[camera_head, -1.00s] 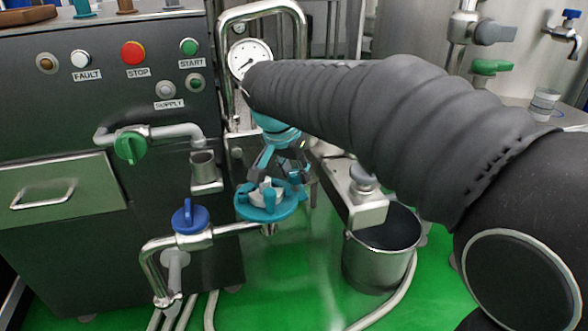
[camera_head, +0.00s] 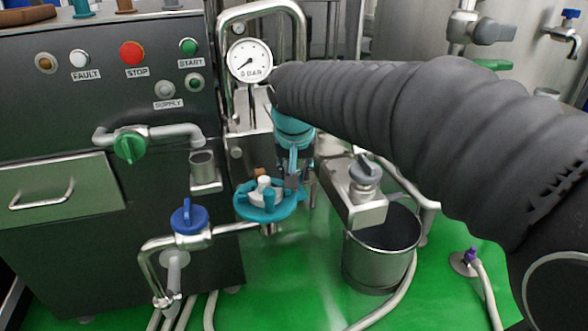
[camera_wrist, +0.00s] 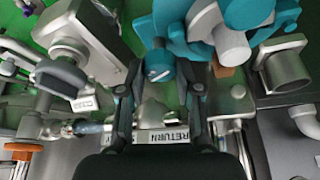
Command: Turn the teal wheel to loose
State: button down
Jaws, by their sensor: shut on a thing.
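The teal wheel (camera_head: 258,213) lies flat on the pipe fitting, with a pale hub and a raised post at its middle. It also shows in the wrist view (camera_wrist: 176,28), at the top. My gripper (camera_head: 292,184) reaches down at the wheel's right side. In the wrist view my gripper (camera_wrist: 160,80) has one finger on each side of a teal rounded knob (camera_wrist: 159,64) with a pale line, at the wheel's edge. It is shut on that part of the wheel. In the head view the fingers hide the wheel's right rear edge.
A blue-handled valve (camera_head: 190,217) stands left of the wheel. A metal bucket (camera_head: 375,265) under a block with a grey knob (camera_head: 365,171) is to the right. A pressure gauge (camera_head: 249,60) stands behind.

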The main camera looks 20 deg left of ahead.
jog(key=n, duration=0.2)
jog(key=n+y, duration=0.1)
jog(key=n, duration=0.1)
jog(key=shift+d+n+g+y+p, duration=0.15)
jog(key=shift+n+g+y+p, duration=0.15)
jog(key=shift+g, duration=0.1)
jog(key=n+g+y, duration=0.1)
jog(key=n, duration=0.3)
jog(key=shift+w+n, duration=0.15)
jog(key=shift+n, duration=0.15)
jog(key=n+g, duration=0.1)
jog(key=n, duration=0.1)
jog(key=n+g, duration=0.1)
jog(key=n, duration=0.1)
jog(key=shift+w+n+y, duration=0.1)
jog(key=shift+n+y, duration=0.2)
jog(key=shift+y, duration=0.1)
jog(key=shift+n+g, duration=0.9)
jog(key=shift+n, duration=1.4)
jog(key=c, duration=0.8)
grip_release()
